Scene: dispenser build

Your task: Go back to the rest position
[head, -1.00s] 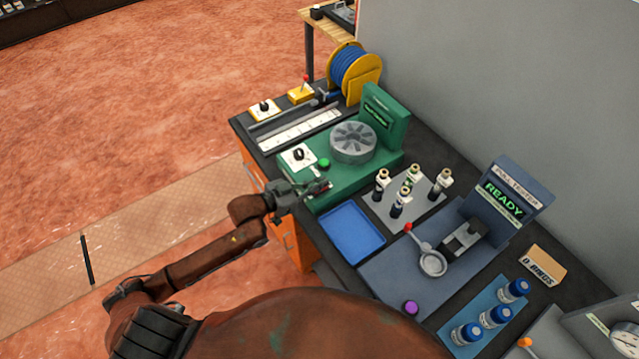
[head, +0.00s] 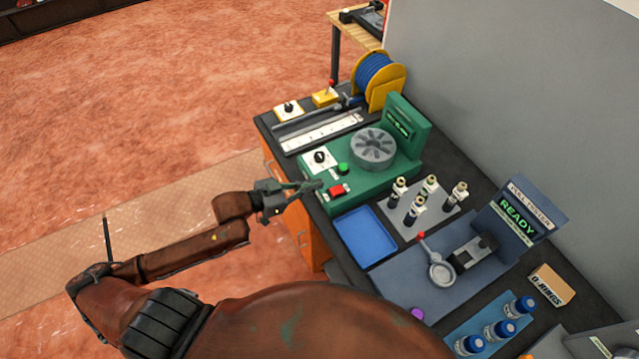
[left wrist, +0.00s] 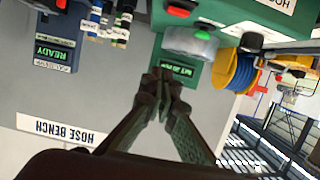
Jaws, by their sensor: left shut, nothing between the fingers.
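My left gripper (head: 312,186) is shut and empty. In the head view it is at the left edge of the bench, just beside the front of the green machine (head: 340,190) with its red and green buttons. It also shows in the left wrist view (left wrist: 160,85), its fingers together in front of the green machine's screen (left wrist: 180,70). Its arm reaches in from the left over the floor. My right gripper is not in view.
The dark bench (head: 332,228) holds a blue tray (head: 364,236), a grey plate with several upright fittings (head: 418,208), and a blue pull tester (head: 505,215) reading READY. A spool of blue hose (head: 378,80) stands at the back. Floor left of the bench is clear.

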